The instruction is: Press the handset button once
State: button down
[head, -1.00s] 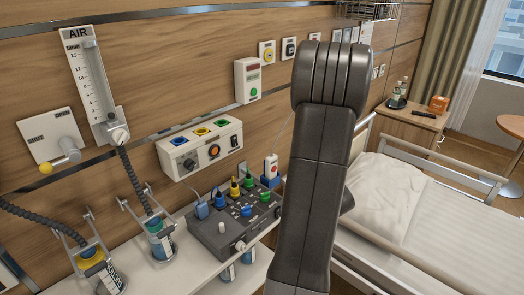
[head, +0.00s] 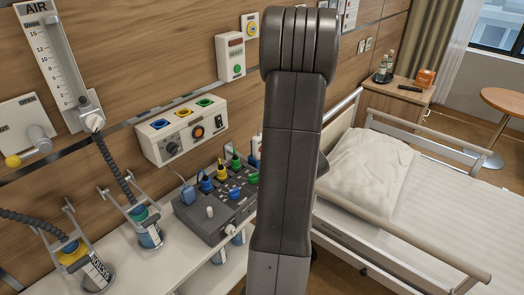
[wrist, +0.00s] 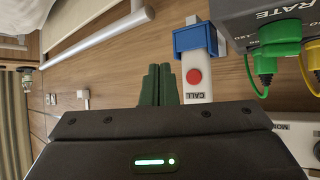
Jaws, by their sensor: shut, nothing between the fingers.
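The white call handset (wrist: 197,85) has a round red button (wrist: 194,77) and a CALL label. It sits in a blue holder (wrist: 195,40) on the wood wall. In the head view only a sliver of the handset (head: 257,148) shows beside my arm; its button is hidden there. My gripper (wrist: 158,68) is shut and empty, its dark fingers just left of the handset in the wrist view. They look apart from the button; their depth relative to it is hard to tell. The head view hides the gripper behind my arm.
A grey console (head: 210,225) with colored plugs and cables stands on the white shelf (head: 150,275) near the handset. A white wall panel (head: 182,130) is above it. The bed (head: 450,215) with rails is at right.

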jog(key=w+a+b, duration=0.1)
jog(key=w+a, duration=0.3)
jog(key=a, duration=0.1)
jog(key=shift+a, duration=0.1)
dwell(2.1)
jog(key=shift+w+a, duration=0.25)
jog(key=shift+w+a+b, duration=0.3)
jog(key=shift+a, duration=0.1)
dwell(0.7)
jog(key=shift+s+d, duration=0.1)
jog(key=shift+d, duration=0.05)
dwell(0.3)
jog(key=shift+s+d, duration=0.45)
jog(key=shift+d, duration=0.15)
jog(key=s+d+p, duration=0.1)
jog(key=d, duration=0.1)
jog(key=s+d, duration=0.1)
jog(key=s, duration=0.1)
jog(key=shift+d+p, duration=0.4)
